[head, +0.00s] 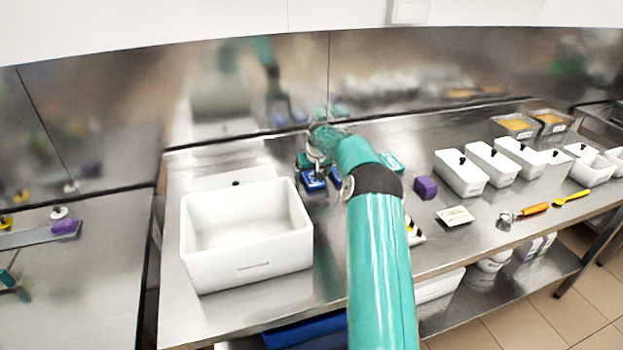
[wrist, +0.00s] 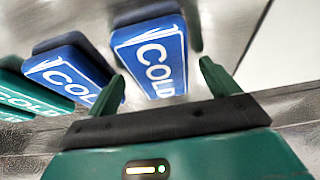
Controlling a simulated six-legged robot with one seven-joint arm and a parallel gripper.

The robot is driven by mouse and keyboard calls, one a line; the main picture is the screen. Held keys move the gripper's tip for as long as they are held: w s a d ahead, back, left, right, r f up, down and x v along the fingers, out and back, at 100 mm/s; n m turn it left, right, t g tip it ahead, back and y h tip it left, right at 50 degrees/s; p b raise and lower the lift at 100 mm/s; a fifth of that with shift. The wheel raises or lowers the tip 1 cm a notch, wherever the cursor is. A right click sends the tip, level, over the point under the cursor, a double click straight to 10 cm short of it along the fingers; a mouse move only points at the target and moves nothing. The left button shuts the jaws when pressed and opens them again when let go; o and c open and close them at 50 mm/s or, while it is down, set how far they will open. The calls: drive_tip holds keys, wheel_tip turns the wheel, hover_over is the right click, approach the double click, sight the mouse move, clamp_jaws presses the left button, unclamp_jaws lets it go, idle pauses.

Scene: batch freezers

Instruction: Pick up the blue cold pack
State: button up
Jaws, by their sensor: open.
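A blue cold pack (wrist: 152,58) with white COLD lettering lies in front of my open gripper (wrist: 163,72) in the wrist view. Its near end shows between the two green fingers, and I cannot tell whether they touch it. A second blue cold pack (wrist: 62,72) lies to the left, beyond the left finger, with green packs (wrist: 28,95) farther left. In the head view, a blue pack (head: 313,181) lies on the steel counter below my gripper (head: 319,160). Another blue pack (head: 335,174) is partly hidden by my arm.
A large white bin (head: 247,262) stands to the left on the counter (head: 330,262). A purple block (head: 425,187), a small card (head: 455,216) and white lidded tubs (head: 460,175) are to the right. The steel wall (head: 400,75) rises behind the packs.

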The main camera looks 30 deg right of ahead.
sight(310, 173)
drive_tip(key=shift+r, duration=0.1)
drive_tip(key=c, duration=1.3)
drive_tip(key=shift+o, duration=0.2)
drive_tip(key=shift+r, duration=0.55)
wheel_tip(310, 173, up, 2)
drive_tip(key=shift+r, duration=0.1)
drive_tip(key=s+a+r, duration=0.1)
drive_tip(key=s+r, duration=0.8)
drive_tip(key=s, duration=0.5)
drive_tip(key=shift+a+r, duration=0.25)
drive_tip(key=shift+r, duration=0.05)
drive_tip(key=shift+s, duration=0.2)
